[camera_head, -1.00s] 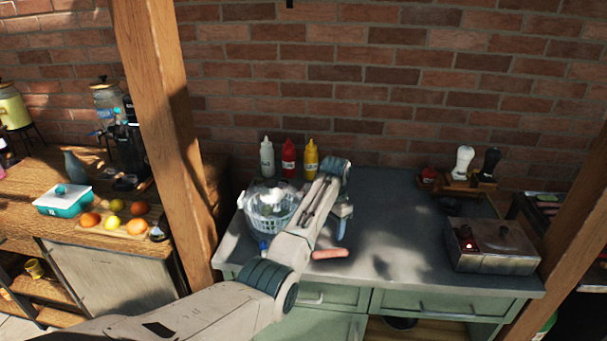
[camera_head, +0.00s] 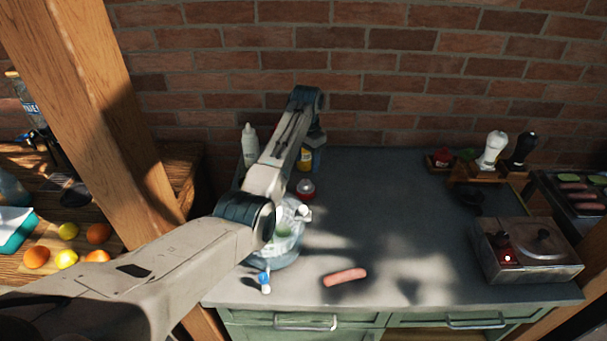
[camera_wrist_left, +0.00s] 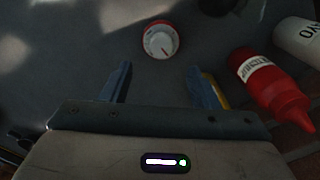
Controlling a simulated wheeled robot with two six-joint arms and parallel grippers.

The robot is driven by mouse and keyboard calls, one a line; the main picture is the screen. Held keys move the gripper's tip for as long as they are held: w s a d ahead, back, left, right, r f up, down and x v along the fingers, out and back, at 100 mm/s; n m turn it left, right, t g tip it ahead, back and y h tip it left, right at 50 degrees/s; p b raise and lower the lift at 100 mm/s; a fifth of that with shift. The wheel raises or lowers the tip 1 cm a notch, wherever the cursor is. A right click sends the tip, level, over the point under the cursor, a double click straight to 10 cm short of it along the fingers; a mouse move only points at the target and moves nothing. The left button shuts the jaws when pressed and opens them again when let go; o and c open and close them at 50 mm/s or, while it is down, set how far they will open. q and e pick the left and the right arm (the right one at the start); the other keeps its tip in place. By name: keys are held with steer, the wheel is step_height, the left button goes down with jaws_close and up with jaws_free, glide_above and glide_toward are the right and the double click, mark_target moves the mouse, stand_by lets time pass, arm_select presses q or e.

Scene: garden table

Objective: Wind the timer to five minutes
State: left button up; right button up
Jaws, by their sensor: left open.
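The timer (camera_wrist_left: 160,41) is round, with a red rim and a white dial bearing a red pointer mark, and sits on the dark counter in the left wrist view. The dial's marks are too small to read. My right gripper is not in view.
A red ketchup bottle (camera_wrist_left: 268,88) and a white mayo bottle (camera_wrist_left: 300,42) stand right of the fingers. A yellow bottle (camera_head: 305,160) is partly hidden by my arm.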

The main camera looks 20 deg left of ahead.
mark_target(306, 182)
arm_select(q)
step_height(306, 182, down, 5)
steer(key=shift+a+f+p, duration=0.1)
steer(key=shift+p, duration=0.6)
step_height(306, 182, down, 3)
steer(key=shift+w, duration=0.1)
steer(key=shift+f, duration=0.15)
steer(key=shift+c, duration=0.8)
steer(key=c, duration=0.8)
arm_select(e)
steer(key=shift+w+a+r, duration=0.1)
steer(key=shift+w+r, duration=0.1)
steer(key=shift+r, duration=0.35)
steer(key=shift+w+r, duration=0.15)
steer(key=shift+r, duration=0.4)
